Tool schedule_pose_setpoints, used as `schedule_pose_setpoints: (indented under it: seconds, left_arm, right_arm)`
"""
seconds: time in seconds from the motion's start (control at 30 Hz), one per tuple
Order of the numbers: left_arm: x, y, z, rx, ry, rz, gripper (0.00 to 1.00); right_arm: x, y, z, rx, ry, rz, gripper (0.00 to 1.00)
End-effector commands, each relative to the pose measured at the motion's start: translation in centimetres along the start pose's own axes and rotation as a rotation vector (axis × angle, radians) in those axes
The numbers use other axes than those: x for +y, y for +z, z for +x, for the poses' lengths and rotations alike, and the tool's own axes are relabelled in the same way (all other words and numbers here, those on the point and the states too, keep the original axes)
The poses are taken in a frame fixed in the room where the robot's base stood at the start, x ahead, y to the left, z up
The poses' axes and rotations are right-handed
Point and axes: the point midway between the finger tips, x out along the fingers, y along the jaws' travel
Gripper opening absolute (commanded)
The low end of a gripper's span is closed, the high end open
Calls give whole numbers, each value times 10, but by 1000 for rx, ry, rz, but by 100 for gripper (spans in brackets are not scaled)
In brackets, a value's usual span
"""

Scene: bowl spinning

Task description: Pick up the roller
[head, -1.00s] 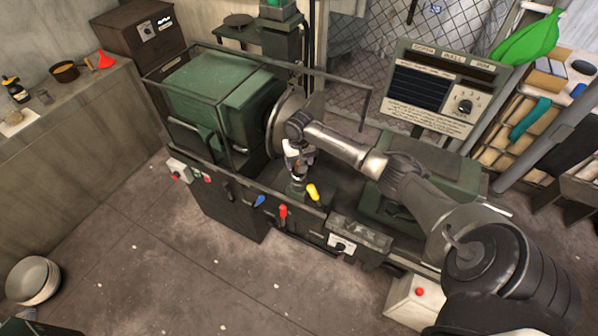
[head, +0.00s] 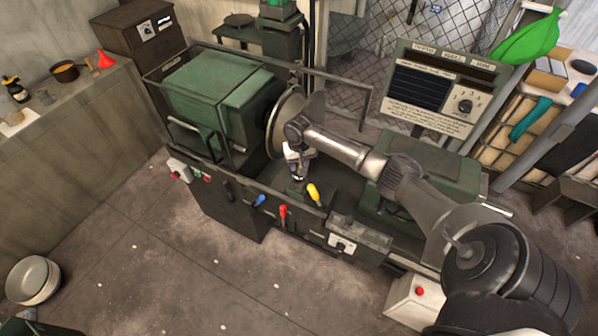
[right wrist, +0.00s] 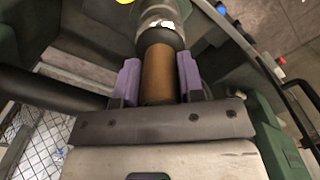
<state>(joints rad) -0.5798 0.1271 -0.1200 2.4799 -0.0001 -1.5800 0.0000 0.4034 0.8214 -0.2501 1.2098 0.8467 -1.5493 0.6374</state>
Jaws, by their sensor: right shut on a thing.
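The roller (right wrist: 158,72) shows in the right wrist view as a brown cylinder with a dark collar and a metal part beyond it. The purple-padded fingers of my right gripper (right wrist: 160,82) sit on both sides of it, shut on it. In the head view my right gripper (head: 298,160) is over the lathe bed, just in front of the round chuck plate (head: 286,120); the roller is mostly hidden there by the gripper. My left gripper is not in view.
The green lathe (head: 215,85) has a guard rail above it and blue, red and yellow levers (head: 313,194) close to the right gripper. A control panel (head: 440,90) stands behind my right arm. Metal bowls (head: 34,280) lie on the floor at lower left.

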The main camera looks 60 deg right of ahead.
Motion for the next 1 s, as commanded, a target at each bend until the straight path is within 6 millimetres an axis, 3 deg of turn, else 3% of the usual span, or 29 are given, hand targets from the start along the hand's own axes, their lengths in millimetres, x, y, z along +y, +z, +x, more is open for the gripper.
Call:
schedule_pose_setpoints:
  seconds: [0.1,0.47,0.67,0.8,1.0]
  left_arm:
    - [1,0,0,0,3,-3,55]
    - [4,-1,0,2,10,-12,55]
    - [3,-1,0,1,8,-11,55]
    - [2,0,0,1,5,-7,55]
    - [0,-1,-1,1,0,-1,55]
  right_arm:
    - [0,0,0,0,0,0,0]
    - [0,-1,-4,3,-1,0,0]
    - [0,-1,-22,4,-3,-1,0]
    - [0,-2,-43,4,-3,0,0]
    - [26,18,-59,1,4,0,0]
